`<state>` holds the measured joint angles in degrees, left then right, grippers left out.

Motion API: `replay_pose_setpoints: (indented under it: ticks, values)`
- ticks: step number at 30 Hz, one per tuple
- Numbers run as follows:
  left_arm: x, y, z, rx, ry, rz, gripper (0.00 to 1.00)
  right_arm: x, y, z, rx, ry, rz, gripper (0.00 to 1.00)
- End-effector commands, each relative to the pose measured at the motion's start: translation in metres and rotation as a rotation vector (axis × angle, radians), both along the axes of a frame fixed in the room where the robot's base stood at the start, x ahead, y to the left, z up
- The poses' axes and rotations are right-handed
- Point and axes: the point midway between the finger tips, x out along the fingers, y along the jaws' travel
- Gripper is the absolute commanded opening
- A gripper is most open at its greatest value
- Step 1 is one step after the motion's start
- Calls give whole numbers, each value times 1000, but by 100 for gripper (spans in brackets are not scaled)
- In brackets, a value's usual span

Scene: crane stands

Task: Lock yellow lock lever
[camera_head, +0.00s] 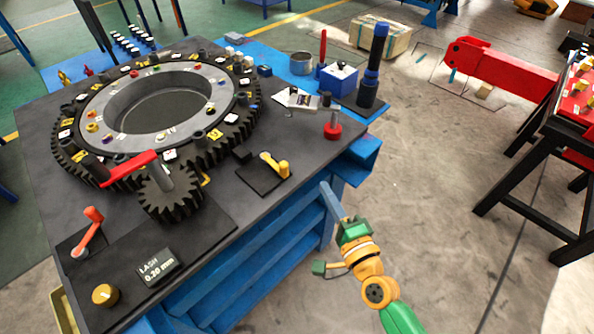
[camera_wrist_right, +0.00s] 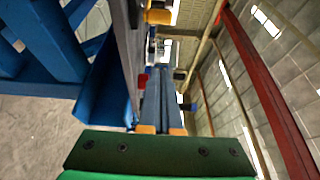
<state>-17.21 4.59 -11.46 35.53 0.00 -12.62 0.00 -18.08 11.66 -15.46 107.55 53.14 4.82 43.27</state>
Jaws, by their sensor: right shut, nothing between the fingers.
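The yellow lock lever (camera_head: 274,163) sits on a black plate (camera_head: 262,180) near the right edge of the dark tabletop, in the head view. Its arm lies toward the upper left from a rounded yellow post. My right gripper (camera_head: 324,187) is apart from it, to the right and lower in the picture, beside the blue side of the bench. Its long fingers are together and empty; they also show in the wrist view (camera_wrist_right: 161,85). A yellow part (camera_wrist_right: 159,16) at the top of the wrist view may be the lever; I cannot tell. My left gripper is out of view.
A large black gear ring (camera_head: 232,118) fills the far part of the bench (camera_head: 215,265). A small gear (camera_head: 170,195) with a red handle and an orange-red lever (camera_head: 92,222) stand at left. A red knob (camera_head: 333,128) stands beyond the lever.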

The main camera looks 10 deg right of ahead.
Motion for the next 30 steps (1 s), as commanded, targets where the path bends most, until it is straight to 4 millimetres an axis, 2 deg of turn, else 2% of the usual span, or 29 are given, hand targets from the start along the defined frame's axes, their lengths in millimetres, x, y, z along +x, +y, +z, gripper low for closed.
replay_pose_setpoints:
  ticks: [7,10,16,23,25,30]
  values:
    - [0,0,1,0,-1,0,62,1,0,0,-4,1,0,0]
    - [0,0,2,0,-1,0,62,9,2,0,-6,-1,-1,0]
    - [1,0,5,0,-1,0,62,49,12,1,-7,-2,-1,0]
    - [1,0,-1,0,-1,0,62,97,25,-2,-8,0,0,0]
    - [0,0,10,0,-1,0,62,91,36,2,-7,5,3,0]
    - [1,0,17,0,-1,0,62,78,53,1,-8,3,1,0]
